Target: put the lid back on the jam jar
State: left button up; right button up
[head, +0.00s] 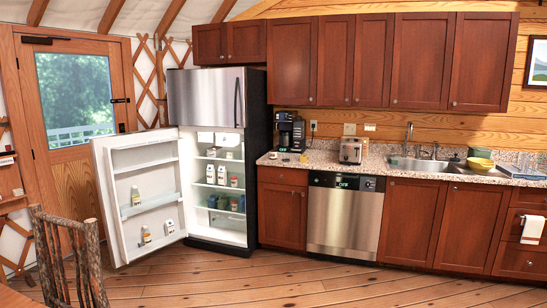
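I cannot pick out the jam jar or its lid with certainty. Small objects (304,158) sit on the granite counter (325,159) in front of the coffee maker, too small to identify. Several cartons and containers stand on the shelves of the open fridge (218,185), and bottles stand in its door; I cannot tell whether a jam jar is among them. Neither of my grippers is in view.
The fridge's lower door (140,192) stands wide open to the left. A coffee maker (291,131), a toaster (351,151), a sink (428,165) and a yellow bowl (480,163) are along the counter. A rustic chair (68,262) is at the lower left. The wooden floor (290,280) ahead is clear.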

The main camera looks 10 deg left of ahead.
aim_at(272, 150)
jog(key=i+z, duration=0.4)
jog(key=i, duration=3.15)
jog(key=i+l+u, duration=0.1)
jog(key=i+u, duration=0.15)
jog(key=i, duration=0.25)
jog(key=i+l+u, duration=0.2)
jog(key=i, duration=0.3)
jog(key=i+l+u, duration=0.25)
jog(key=i, duration=0.2)
jog(key=i+l+u, duration=0.2)
jog(key=i+l, duration=0.15)
jog(key=i, duration=0.1)
